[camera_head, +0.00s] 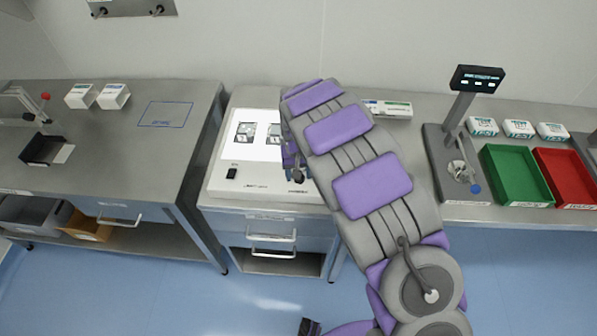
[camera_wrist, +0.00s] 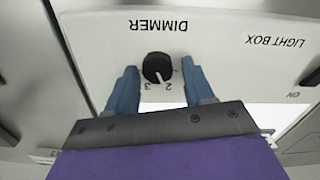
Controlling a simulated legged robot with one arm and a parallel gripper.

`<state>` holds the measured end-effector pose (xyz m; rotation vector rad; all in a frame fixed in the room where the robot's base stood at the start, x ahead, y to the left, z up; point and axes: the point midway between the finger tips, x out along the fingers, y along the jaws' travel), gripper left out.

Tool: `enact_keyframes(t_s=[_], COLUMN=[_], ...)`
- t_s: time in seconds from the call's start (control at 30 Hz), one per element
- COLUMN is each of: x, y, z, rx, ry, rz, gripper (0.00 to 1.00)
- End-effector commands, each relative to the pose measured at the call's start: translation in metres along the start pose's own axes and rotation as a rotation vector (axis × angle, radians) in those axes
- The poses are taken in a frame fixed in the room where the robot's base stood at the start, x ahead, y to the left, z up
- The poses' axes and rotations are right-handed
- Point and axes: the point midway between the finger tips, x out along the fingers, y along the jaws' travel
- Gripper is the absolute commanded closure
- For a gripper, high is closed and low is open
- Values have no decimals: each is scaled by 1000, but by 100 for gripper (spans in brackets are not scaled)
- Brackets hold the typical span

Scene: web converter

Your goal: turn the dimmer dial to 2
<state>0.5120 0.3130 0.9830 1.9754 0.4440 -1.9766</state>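The dimmer dial (camera_wrist: 157,68) is a small round black knob on the white light box panel. In the wrist view the panel lettering is upside down, and the numbers 2 and 3 show just below the knob. A small pale mark shows on the knob's lower part; I cannot tell exactly which number it points to. My gripper (camera_wrist: 160,72) is open, with one blue-grey finger on each side of the knob and a visible gap to it.
A black switch (camera_head: 231,173) sits at the light box's front left. A scale-like device with a display (camera_head: 478,78), a green tray (camera_head: 515,174) and a red tray (camera_head: 570,176) stand to the right. A left bench (camera_head: 150,150) is separate.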

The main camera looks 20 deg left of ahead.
Motion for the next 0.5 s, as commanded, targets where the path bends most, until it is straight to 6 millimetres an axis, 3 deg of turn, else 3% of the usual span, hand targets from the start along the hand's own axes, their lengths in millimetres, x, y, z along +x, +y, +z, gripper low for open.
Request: enact_keyframes(t_s=[0.33, 0.5], x=[-1, -18], y=[1, 1], z=[0, 0], rx=[1, 0], ry=[0, 1], rz=[-1, 0], gripper=[39, 39])
